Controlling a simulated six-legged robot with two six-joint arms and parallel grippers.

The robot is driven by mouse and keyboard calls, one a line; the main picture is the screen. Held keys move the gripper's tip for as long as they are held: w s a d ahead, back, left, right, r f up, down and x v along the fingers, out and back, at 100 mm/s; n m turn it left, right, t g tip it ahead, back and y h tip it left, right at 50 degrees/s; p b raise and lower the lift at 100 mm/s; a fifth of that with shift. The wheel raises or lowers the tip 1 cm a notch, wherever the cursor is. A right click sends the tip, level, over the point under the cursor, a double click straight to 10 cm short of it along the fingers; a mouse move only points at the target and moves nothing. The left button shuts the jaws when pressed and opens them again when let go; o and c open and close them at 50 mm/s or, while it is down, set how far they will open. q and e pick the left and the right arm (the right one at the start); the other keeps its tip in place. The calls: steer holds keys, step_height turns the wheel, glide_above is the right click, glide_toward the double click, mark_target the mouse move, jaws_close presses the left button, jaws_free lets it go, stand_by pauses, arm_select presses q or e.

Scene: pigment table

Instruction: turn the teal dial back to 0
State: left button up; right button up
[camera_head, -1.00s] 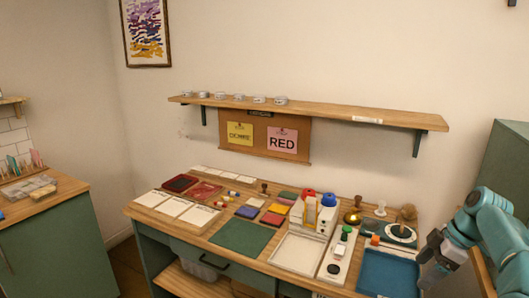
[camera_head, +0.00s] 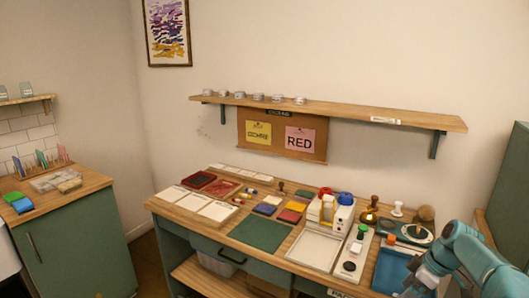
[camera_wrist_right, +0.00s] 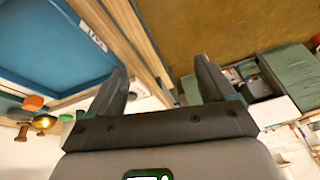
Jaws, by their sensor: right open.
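A white panel (camera_head: 346,265) on the table carries a green knob (camera_head: 361,231) and dark round parts (camera_head: 350,266). I cannot tell for sure which of these is the teal dial, and no scale or number on it is readable. My right gripper (camera_head: 415,290) is low at the right, near the right side of the blue tray (camera_head: 391,270), apart from the panel. In the right wrist view its two fingers (camera_wrist_right: 165,88) are spread with nothing between them. My left gripper is not in view.
A white device (camera_head: 331,211) with red and blue tops stands behind the panel. A brass-coloured item (camera_head: 369,213), a white stamp-like item (camera_head: 397,209) and a round dish (camera_head: 415,233) stand behind the blue tray. A dark green mat (camera_head: 260,235) lies left. A wooden shelf (camera_head: 340,113) hangs above.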

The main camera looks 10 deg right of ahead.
steer(key=s+a+f+m+g, duration=0.1)
steer(key=s+a+f+m, duration=0.2)
steer(key=a+f, duration=0.8)
steer(key=s+a+f+m, duration=0.2)
steer(key=a+f+m, duration=0.1)
steer(key=a+f, duration=0.75)
steer(key=s+a+f+m, duration=0.2)
steer(key=s+a, duration=0.4)
steer(key=s, duration=0.4)
steer(key=s+a+f+m+g, duration=0.1)
steer(key=s+a+f+m, duration=0.1)
steer(key=s+a, duration=0.5)
steer(key=s, duration=0.3)
steer(key=shift+s+a, duration=0.15)
steer(key=shift+s, duration=0.1)
